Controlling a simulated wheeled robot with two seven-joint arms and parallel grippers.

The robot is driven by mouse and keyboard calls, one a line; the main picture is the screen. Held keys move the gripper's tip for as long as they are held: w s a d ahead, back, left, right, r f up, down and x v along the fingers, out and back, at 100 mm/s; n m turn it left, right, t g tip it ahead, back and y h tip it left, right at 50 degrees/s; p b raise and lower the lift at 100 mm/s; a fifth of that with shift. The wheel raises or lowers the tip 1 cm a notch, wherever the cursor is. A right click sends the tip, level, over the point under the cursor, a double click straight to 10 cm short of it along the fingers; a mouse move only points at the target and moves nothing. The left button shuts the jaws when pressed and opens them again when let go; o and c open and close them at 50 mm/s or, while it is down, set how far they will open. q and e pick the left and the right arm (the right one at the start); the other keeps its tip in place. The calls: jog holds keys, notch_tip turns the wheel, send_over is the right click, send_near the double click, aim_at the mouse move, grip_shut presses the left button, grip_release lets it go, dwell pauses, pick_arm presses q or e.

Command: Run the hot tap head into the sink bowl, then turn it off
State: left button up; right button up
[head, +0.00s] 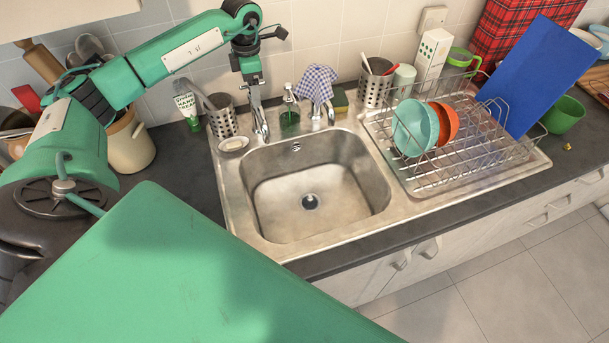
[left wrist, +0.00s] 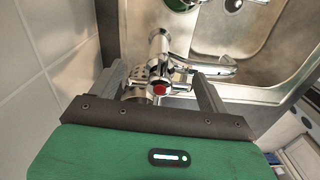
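The hot tap (head: 258,118) is chrome and stands at the back left of the sink bowl (head: 318,203). In the left wrist view its head with a red button (left wrist: 159,88) lies between my fingers, and its spout (left wrist: 215,70) reaches right. My left gripper (head: 254,88) points down over the tap. In the left wrist view its fingers (left wrist: 163,92) stand apart on either side of the head, with gaps visible, so it is open. I see no running water; the bowl looks empty, with a dark drain. My right gripper is not in view.
A soap bottle (head: 289,115), a checked cloth (head: 316,83) and a steel cutlery holder (head: 222,116) stand near the tap. A soap dish (head: 234,144) lies left of it. A dish rack (head: 455,170) with bowls and a blue board (head: 532,75) are at right.

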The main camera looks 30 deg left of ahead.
pick_arm(q)
jog(key=shift+r, duration=0.1)
jog(key=shift+r+p, duration=2.45)
jog(key=shift+r, duration=1.5)
jog(key=shift+f, duration=0.1)
